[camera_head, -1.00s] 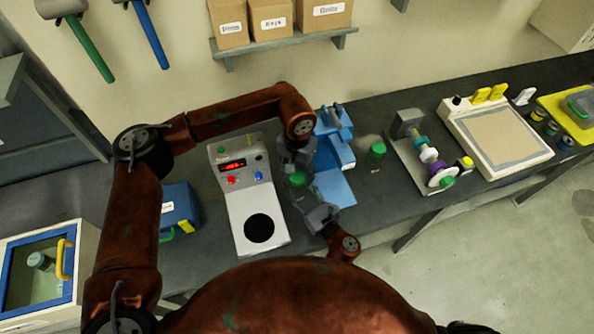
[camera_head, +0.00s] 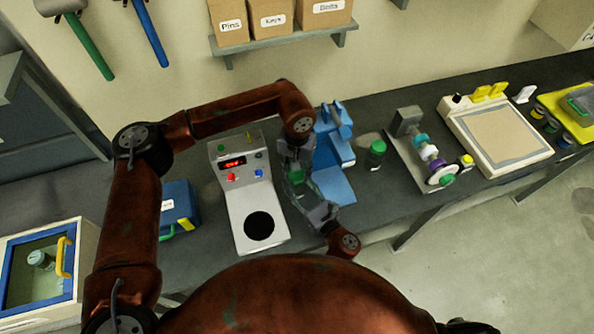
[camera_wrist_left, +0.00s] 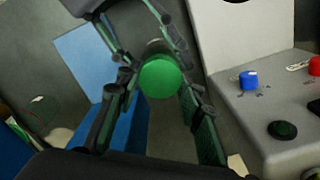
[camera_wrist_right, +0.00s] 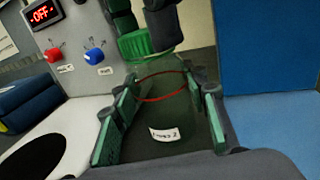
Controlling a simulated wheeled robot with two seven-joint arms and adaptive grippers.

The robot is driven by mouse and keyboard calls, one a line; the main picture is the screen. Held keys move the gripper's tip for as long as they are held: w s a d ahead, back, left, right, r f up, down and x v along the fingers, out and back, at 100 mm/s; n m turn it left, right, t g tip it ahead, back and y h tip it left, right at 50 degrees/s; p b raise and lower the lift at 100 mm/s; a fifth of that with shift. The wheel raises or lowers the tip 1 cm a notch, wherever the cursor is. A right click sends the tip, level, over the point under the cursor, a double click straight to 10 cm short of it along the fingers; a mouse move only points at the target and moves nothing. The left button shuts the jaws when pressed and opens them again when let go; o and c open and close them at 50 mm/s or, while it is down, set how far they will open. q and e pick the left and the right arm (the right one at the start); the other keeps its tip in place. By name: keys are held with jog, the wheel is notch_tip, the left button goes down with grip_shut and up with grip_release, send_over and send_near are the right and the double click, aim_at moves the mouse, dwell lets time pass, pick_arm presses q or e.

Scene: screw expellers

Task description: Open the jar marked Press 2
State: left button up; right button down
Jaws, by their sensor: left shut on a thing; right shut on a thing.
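The jar (camera_wrist_right: 163,134) is clear with a dark lower part, a red ring around it, and a white label that seems to read Press 2. My right gripper (camera_wrist_right: 160,112) is shut around its body. The green lid (camera_wrist_right: 143,43) is at the jar's top, between the fingers of my left gripper (camera_wrist_left: 157,92), which comes from above. The lid also shows from above in the left wrist view (camera_wrist_left: 160,77). I cannot tell whether the lid has come loose. In the head view the lid (camera_head: 296,177) shows between both grippers, with my right gripper (camera_head: 312,205) lower down; the jar body is mostly hidden.
A grey device (camera_head: 238,195) with a display, knobs and a black disc stands close on the left. A blue stand (camera_head: 334,185) is close on the right. Another green-lidded jar (camera_head: 376,153) stands beyond it. A blue case (camera_head: 178,207) sits farther left.

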pick_arm(q)
jog(key=n, duration=0.7)
jog(key=shift+n, duration=0.4)
jog(key=n, duration=0.4)
jog(key=shift+r, duration=0.1)
jog(key=n, duration=0.3)
jog(key=shift+n, duration=0.3)
jog(key=n, duration=1.3)
jog(key=shift+n, duration=0.4)
jog(key=n, duration=0.5)
jog(key=shift+n, duration=0.3)
jog(key=n, duration=0.5)
jog(key=shift+n, duration=0.4)
jog(key=n, duration=0.5)
jog(key=shift+w+n, duration=0.1)
jog(key=shift+n, duration=0.3)
jog(key=n, duration=0.5)
jog(key=shift+n, duration=0.4)
